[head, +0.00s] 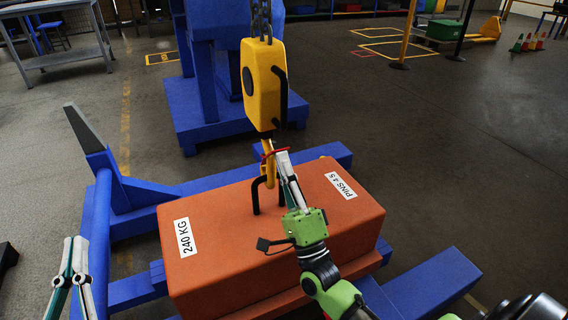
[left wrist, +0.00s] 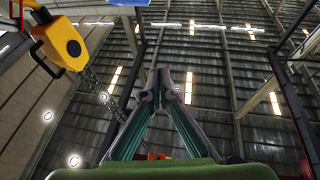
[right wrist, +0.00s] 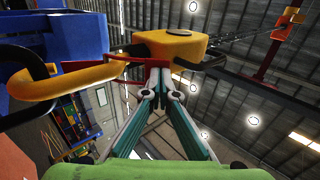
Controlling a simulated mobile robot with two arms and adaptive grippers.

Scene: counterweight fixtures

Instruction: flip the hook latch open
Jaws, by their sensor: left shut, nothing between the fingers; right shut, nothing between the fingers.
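A yellow hook block (head: 262,85) hangs on a chain, with its yellow hook (head: 269,172) below at the black lifting loop (head: 257,192) of the orange weight (head: 270,225). The red latch (head: 275,152) is at the hook's upper part; it also shows in the right wrist view (right wrist: 92,66), running from the hook side toward my fingertips. My right gripper (head: 283,158) is shut and empty, its tips beside the latch; whether they touch it I cannot tell. My left gripper (head: 75,243) is shut and empty, far left of the weight, pointing up.
Blue frame beams (head: 98,235) surround the weight, with an upright on the left. A blue pedestal (head: 215,110) stands behind it. A grey table (head: 65,58) is at the back left. Open floor (head: 460,150) lies to the right.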

